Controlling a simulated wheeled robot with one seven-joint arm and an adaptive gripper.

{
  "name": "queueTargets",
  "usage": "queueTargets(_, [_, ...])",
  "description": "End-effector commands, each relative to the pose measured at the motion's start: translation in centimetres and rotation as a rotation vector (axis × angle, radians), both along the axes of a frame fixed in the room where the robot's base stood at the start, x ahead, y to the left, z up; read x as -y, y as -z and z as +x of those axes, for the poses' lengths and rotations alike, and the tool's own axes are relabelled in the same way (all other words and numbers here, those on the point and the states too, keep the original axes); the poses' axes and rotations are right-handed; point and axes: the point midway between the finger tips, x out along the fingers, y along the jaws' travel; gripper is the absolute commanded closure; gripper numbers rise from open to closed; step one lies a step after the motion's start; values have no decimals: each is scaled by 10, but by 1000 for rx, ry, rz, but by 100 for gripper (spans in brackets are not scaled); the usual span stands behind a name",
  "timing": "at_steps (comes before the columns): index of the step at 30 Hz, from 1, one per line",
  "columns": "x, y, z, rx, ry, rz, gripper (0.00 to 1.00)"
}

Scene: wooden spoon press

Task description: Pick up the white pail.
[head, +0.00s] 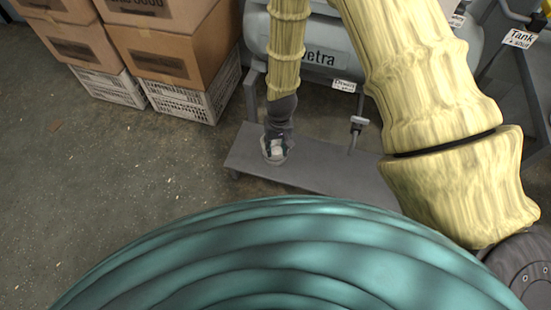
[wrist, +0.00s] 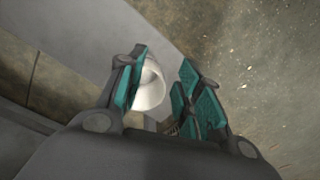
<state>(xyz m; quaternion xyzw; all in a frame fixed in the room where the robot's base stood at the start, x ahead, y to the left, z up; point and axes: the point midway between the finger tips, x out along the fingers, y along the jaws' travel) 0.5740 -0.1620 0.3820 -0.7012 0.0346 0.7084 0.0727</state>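The white pail (wrist: 152,90) is small and rounded, and it lies between the two teal-padded fingers of my gripper (wrist: 165,80) in the wrist view. It is close to the left finger and seems to touch or overlap its pad. A clear gap shows between the pail and the right finger. The gripper is open around the pail. In the head view, my gripper (head: 277,150) points down over the low grey platform (head: 325,168), and the pail shows only as a small pale patch, partly hidden by the fingers.
A large grey tank (head: 325,45) stands behind the platform, with a small tap post (head: 356,132) to the right of my gripper. Cardboard boxes (head: 165,45) on white crates (head: 200,98) stand at the back left.

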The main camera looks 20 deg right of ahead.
Motion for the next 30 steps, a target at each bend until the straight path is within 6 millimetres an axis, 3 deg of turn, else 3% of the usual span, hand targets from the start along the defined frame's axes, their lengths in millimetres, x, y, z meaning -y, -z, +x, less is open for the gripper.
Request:
queueTargets(1, [-2, 19, 9, 3, 2, -2, 65])
queueTargets(15, [-17, 65, 81, 5, 34, -36, 65])
queueTargets(21, [-22, 71, 99, 5, 44, -49, 65])
queueTargets(30, [-23, 80, 105, 3, 50, -55, 65])
